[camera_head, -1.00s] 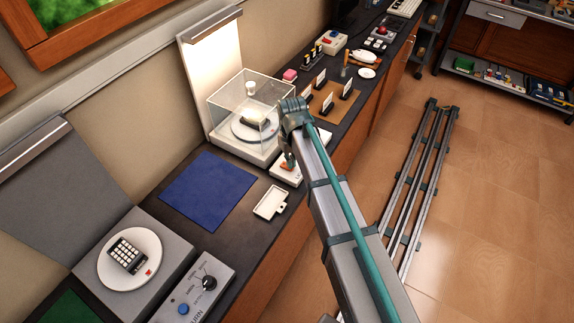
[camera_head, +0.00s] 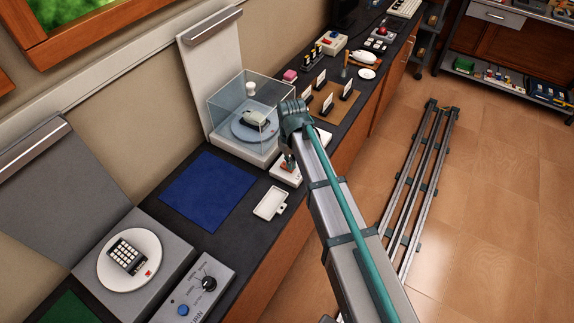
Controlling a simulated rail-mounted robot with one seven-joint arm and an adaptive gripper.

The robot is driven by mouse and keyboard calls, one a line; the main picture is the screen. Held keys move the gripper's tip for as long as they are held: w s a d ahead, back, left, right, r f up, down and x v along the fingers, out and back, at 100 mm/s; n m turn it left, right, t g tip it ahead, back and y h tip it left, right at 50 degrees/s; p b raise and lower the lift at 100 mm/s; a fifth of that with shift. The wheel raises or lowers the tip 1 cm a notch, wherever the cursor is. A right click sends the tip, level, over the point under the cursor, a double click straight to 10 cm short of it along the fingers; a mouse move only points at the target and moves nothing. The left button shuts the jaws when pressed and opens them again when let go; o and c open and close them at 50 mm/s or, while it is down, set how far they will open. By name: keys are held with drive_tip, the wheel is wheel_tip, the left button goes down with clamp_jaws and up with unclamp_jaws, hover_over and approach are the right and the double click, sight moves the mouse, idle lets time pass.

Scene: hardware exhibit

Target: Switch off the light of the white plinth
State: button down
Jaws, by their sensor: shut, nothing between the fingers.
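The white plinth (camera_head: 232,147) stands at the back of the dark counter, with a clear case (camera_head: 222,112) over a round disc and a small device. Its tall white back panel (camera_head: 208,80) carries a lamp bar (camera_head: 212,25) at the top, and the panel is unlit. A small white switch box (camera_head: 278,175) lies in front of the plinth, partly hidden by my arm. Contact cannot be made out. The gripper looks shut and empty.
A grey plinth (camera_head: 172,245) with a calculator-like device and a grey control box (camera_head: 190,292) with a knob stand at the lower left. A blue mat (camera_head: 208,190) and a small white tray (camera_head: 270,203) lie near the switch box. Small exhibits fill the counter beyond.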

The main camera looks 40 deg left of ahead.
drive_tip(key=shift+r+p, duration=1.8)
drive_tip(key=shift+r, duration=1.55)
drive_tip(key=s+d+f+m+g+h+b, duration=0.1)
drive_tip(key=d+f+m, duration=0.2)
drive_tip(key=d+f, duration=1.2)
drive_tip(key=s+d+f+m+g+b, duration=0.1)
drive_tip(key=d+f+m+g, duration=0.15)
drive_tip(key=d+f, duration=1.3)
drive_tip(key=s+d+f+m+g+b, duration=0.1)
drive_tip(key=s+d+f+m, duration=0.1)
drive_tip(key=s+d, duration=0.55)
drive_tip(key=s+d+f+m, duration=0.2)
drive_tip(key=s+d, duration=0.2)
drive_tip(key=d, duration=0.6)
drive_tip(key=s+d+f+m+g, duration=0.1)
drive_tip(key=s+d+f+m, duration=0.1)
drive_tip(key=s, duration=0.4)
drive_tip(key=s+d+f+m+g+y, duration=0.1)
drive_tip(key=s+d, duration=0.4)
drive_tip(key=s, duration=0.2)
drive_tip(key=shift+s+d+f+m+b, duration=0.15)
drive_tip(key=shift+s+f+m+b, duration=0.05)
drive_tip(key=shift+f+m+b, duration=0.2)
